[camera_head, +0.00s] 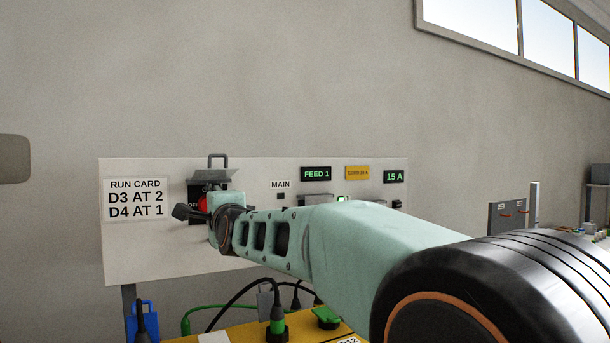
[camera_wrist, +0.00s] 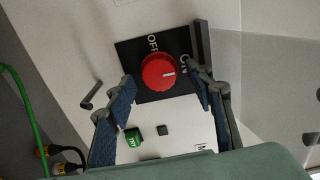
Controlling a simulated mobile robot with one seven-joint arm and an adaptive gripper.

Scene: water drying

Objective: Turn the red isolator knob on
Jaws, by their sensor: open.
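The red isolator knob (camera_wrist: 157,70) is on a black plate (camera_wrist: 131,50) marked OFF and ON. Its white mark points right in the wrist view, toward the side with the ON lettering. My gripper (camera_wrist: 160,77) is open, with one blue-padded finger on each side of the knob. I cannot tell whether the fingers touch it. In the head view, part of the red knob (camera_head: 203,203) shows behind my gripper (camera_head: 188,212), and the arm hides much of the plate.
A raised grey flap (camera_head: 203,176) is above the knob; its dark edge (camera_wrist: 203,42) runs close to the right finger. The white panel (camera_head: 130,250) carries a run card (camera_head: 136,199) and a FEED 1 display (camera_head: 316,174). Cables and plugs (camera_head: 277,315) stand below.

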